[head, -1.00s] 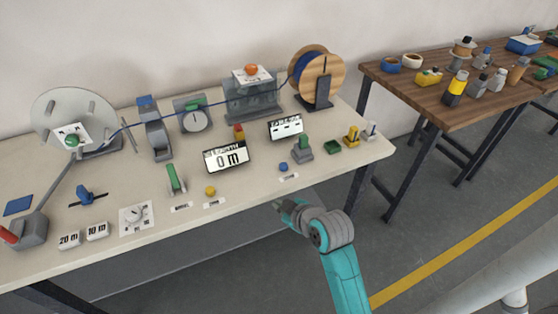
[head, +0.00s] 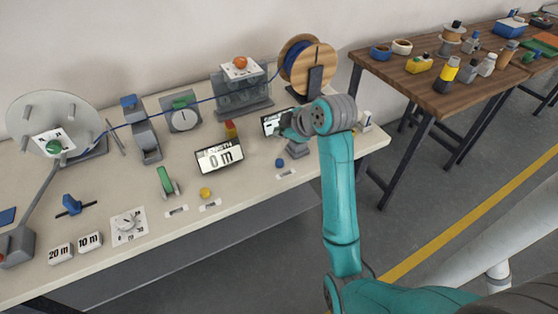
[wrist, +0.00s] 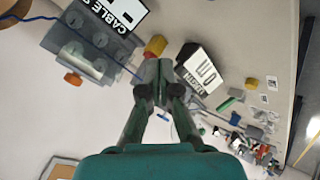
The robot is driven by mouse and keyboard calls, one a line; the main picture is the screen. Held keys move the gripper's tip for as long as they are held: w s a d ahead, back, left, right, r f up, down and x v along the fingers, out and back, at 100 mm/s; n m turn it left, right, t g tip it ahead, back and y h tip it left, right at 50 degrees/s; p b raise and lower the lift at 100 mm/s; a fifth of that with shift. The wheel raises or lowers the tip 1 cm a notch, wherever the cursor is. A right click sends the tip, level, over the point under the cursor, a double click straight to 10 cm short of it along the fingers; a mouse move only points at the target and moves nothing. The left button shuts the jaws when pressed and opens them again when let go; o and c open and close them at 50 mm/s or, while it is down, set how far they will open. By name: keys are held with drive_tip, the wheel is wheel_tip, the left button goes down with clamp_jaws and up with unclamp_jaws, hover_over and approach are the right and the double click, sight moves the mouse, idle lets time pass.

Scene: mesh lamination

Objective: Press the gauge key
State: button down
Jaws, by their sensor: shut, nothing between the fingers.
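Two small round buttons, one blue (head: 280,163) and one yellow (head: 205,193), sit near the table's front edge beside white labels. The labels are too small to read, so I cannot tell which one is the gauge key. My gripper (head: 286,131) is above the right part of the table, in front of the small right display (head: 270,122), partly covering it. In the wrist view my gripper (wrist: 158,72) has its fingers together with nothing between them. The display reading 0 m (head: 219,156) stands left of it and also shows in the wrist view (wrist: 204,72).
A red and yellow light (head: 230,129) stands behind the 0 m display. A grey box with an orange knob (head: 243,88) and a wooden cable spool (head: 318,68) stand at the back. A green lever (head: 166,180) and a dial (head: 128,223) are to the left. The front strip is mostly clear.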

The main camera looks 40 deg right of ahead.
sight(280, 163)
drive_tip(key=shift+f, duration=0.15)
drive_tip(key=shift+f, duration=4.3)
drive_tip(key=shift+f, duration=0.1)
drive_tip(key=shift+f, duration=0.3)
drive_tip(key=shift+f, duration=0.55)
drive_tip(key=shift+r, duration=1)
drive_tip(key=shift+r, duration=2.5)
